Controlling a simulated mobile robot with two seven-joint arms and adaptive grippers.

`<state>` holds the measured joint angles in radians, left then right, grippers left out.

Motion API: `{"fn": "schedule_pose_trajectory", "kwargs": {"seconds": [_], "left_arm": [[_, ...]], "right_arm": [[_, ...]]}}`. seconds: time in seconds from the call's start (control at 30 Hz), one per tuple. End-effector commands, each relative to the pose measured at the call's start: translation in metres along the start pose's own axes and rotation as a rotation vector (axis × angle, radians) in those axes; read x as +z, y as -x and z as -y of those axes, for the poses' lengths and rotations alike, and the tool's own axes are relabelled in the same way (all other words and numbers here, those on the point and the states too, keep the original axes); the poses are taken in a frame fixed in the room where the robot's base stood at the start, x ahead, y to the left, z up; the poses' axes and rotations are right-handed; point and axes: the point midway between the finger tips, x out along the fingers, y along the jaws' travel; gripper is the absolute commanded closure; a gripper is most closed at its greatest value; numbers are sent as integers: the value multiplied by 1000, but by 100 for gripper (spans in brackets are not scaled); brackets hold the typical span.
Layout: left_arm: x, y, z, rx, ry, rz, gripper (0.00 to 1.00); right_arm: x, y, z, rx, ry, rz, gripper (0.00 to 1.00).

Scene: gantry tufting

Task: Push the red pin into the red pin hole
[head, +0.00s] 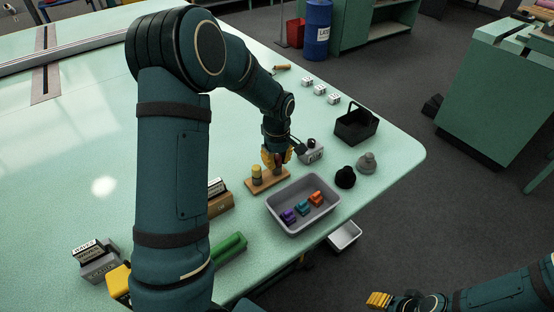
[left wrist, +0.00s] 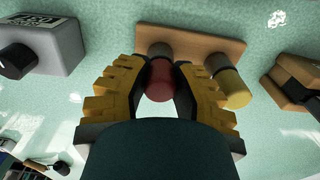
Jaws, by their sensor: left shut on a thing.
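The red pin (left wrist: 159,82) is between the yellow fingers of my left gripper (left wrist: 160,92) in the left wrist view. The gripper is shut on it. The pin's far end meets a grey collar (left wrist: 160,50) on the wooden pin board (left wrist: 190,40); I cannot tell how deep it sits. A yellow pin (left wrist: 234,90) stands in the other collar beside it. In the head view my left gripper (head: 276,158) is over the right end of the board (head: 268,184), with the yellow pin (head: 256,172) to its left. My right gripper (head: 378,299) is low at the right, its jaw opening unclear.
A grey tray (head: 290,228) with purple, teal and orange pieces lies just in front of the board. A grey labelled box (head: 312,154), black and grey knobs (head: 345,177) and a black basket (head: 356,124) stand to the right. The green table (head: 100,185) is mostly clear at left.

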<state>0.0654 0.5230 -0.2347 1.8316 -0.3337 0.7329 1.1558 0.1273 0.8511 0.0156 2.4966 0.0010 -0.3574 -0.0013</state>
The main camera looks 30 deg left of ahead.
Motion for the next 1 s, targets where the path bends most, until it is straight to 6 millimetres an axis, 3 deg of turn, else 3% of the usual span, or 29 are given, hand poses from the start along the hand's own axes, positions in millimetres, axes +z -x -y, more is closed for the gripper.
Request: {"fn": "schedule_pose_trajectory", "kwargs": {"seconds": [0.37, 1.0], "left_arm": [[0, 0, 0, -1, 0, 0, 100], [0, 17, 0, 0, 0, 0, 100]], "right_arm": [[0, 0, 0, 0, 0, 0, 53], [-1, 12, 5, 0, 0, 0, 53]]}}
